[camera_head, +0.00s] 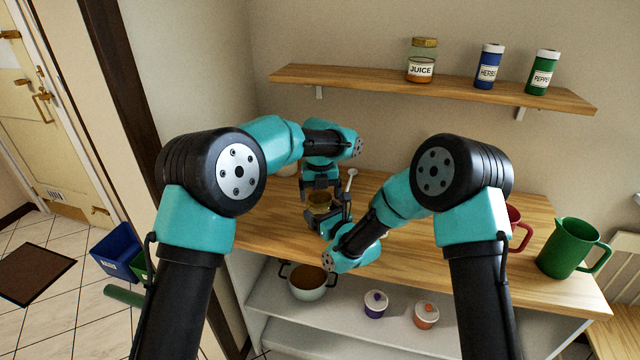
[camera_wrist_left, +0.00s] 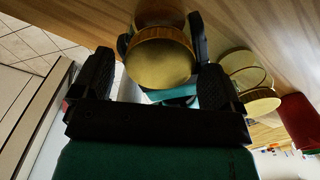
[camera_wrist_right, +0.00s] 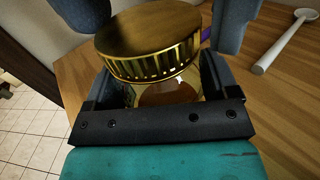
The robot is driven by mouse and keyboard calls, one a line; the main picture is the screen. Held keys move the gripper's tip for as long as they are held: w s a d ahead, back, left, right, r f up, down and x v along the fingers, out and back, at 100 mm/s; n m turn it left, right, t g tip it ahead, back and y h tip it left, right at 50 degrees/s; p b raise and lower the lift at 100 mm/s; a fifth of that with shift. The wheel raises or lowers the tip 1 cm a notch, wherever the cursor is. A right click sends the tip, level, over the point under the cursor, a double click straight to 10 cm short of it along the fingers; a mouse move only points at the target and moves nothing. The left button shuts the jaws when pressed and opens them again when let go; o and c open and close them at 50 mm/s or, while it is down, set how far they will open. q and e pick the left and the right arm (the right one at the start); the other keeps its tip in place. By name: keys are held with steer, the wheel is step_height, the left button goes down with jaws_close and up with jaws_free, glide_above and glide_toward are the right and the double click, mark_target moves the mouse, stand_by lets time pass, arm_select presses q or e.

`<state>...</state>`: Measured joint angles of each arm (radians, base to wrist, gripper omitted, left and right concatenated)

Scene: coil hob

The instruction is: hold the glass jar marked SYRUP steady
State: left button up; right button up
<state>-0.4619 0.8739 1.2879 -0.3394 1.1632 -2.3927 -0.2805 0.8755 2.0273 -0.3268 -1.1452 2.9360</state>
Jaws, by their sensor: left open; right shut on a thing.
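A glass jar with a gold lid (camera_head: 320,197) and amber contents stands at the worktop's left part; its label is not readable from here. In the right wrist view the jar's glass (camera_wrist_right: 170,92) sits between the fingers of my right gripper (camera_head: 326,221), which is shut on its body below the lid. My left gripper (camera_head: 320,184) is open just above, its fingers on either side of the lid (camera_wrist_right: 150,42) with gaps showing. The left wrist view shows the lid (camera_wrist_left: 160,62) between its open fingers.
A white spoon (camera_wrist_right: 285,42) lies beside the jar. A red mug (camera_head: 518,230) and a green jug (camera_head: 572,247) stand to the right. A JUICE jar (camera_head: 422,62) and two shakers stand on the wall shelf (camera_head: 370,82). A pot (camera_head: 307,290) sits below.

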arm_select(q)
steer(key=shift+f, duration=0.3)
steer(key=shift+c, duration=0.3)
